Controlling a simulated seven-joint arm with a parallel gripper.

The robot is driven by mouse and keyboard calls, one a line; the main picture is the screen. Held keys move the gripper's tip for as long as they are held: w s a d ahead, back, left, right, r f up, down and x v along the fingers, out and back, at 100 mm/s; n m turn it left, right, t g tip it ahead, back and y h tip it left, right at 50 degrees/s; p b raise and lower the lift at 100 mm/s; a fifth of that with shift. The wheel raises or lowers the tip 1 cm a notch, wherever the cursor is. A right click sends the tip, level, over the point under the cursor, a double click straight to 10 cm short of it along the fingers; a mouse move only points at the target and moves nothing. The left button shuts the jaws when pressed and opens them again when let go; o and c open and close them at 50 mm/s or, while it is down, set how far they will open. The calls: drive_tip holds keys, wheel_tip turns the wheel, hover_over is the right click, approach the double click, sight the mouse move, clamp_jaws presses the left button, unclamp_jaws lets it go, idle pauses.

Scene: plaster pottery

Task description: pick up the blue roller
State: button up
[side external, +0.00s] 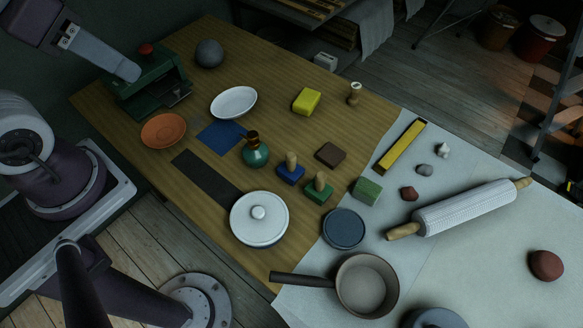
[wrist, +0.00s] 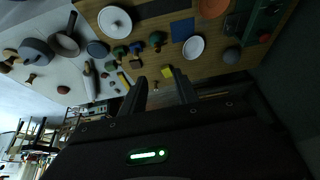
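No plainly blue roller shows. The one roller shape is a pale, textured rolling pin (side external: 465,208) with wooden handles, lying at an angle on the light cloth at the right of the side view. It also shows in the wrist view (wrist: 90,82). A small blue block with an upright wooden knob (side external: 291,173) stands on the wooden table beside a similar green one (side external: 319,192). My gripper (wrist: 158,86) is open and empty in the wrist view, its two dark fingers well apart, away from the objects. Its fingers are not visible in the side view.
A green vase (side external: 255,152), a lidded white pot (side external: 259,220) and a brown block (side external: 330,154) surround the blue block. A pan (side external: 366,285), a dark blue disc (side external: 343,228), small stones and a yellow bar (side external: 400,146) lie near the rolling pin.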

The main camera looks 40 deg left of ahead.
drive_tip(key=shift+o, duration=1.1)
drive_tip(key=shift+w, duration=0.1)
